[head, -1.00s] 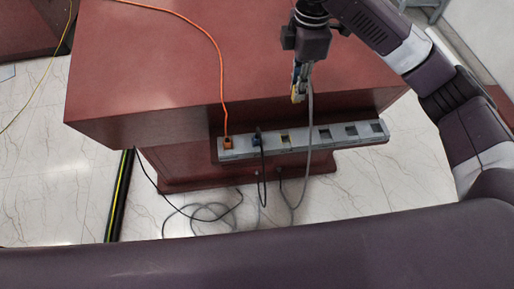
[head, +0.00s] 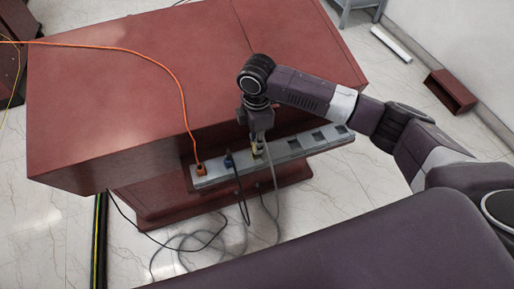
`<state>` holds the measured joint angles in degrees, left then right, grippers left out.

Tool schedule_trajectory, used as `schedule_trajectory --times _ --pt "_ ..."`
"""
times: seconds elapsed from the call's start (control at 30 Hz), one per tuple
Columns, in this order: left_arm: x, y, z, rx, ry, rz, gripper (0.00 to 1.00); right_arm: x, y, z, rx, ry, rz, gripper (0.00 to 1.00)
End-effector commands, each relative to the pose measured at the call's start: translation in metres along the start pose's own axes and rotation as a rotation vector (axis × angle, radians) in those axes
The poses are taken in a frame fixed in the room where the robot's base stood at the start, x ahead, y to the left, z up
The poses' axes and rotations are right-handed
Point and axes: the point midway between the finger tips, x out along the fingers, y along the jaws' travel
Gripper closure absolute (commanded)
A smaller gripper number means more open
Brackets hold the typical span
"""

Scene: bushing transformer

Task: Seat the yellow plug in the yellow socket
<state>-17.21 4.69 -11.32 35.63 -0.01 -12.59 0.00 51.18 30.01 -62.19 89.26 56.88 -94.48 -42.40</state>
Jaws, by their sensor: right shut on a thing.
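My right gripper (head: 257,136) points down over the grey socket strip (head: 276,155) on the front of the red cabinet. It is shut on the yellow plug (head: 258,149), which has a grey cable hanging down from it. The plug is at the third position of the strip, just right of the blue plug. The yellow socket is hidden behind the plug and fingers. I cannot tell whether the plug is in the socket or just above it. My left gripper is not in view.
An orange plug (head: 200,169) with an orange cable and a blue plug (head: 228,160) with a black cable sit left of my gripper. Several empty sockets (head: 318,136) lie to the right. Loose cables (head: 205,240) lie on the floor. The red cabinet top (head: 120,90) is clear apart from the orange cable.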

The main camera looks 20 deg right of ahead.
Motion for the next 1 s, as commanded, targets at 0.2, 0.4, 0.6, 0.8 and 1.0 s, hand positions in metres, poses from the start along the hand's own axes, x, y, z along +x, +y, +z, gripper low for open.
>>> schedule_trajectory --times 0.2,0.4,0.6,0.8,1.0 --pt "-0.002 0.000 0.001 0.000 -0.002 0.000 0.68 0.032 -0.001 0.000 0.000 -0.002 -0.004 1.00" --pt "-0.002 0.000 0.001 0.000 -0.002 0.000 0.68 0.036 0.000 0.000 -0.001 -0.001 -0.001 1.00" --pt "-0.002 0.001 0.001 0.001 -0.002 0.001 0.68 0.038 -0.001 0.000 0.000 -0.001 -0.002 1.00" --pt "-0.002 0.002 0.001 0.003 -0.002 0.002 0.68 0.039 -0.001 0.000 0.000 -0.001 -0.001 0.68" --pt "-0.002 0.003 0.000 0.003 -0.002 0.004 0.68 0.038 -0.001 0.001 0.000 -0.001 -0.001 0.68"
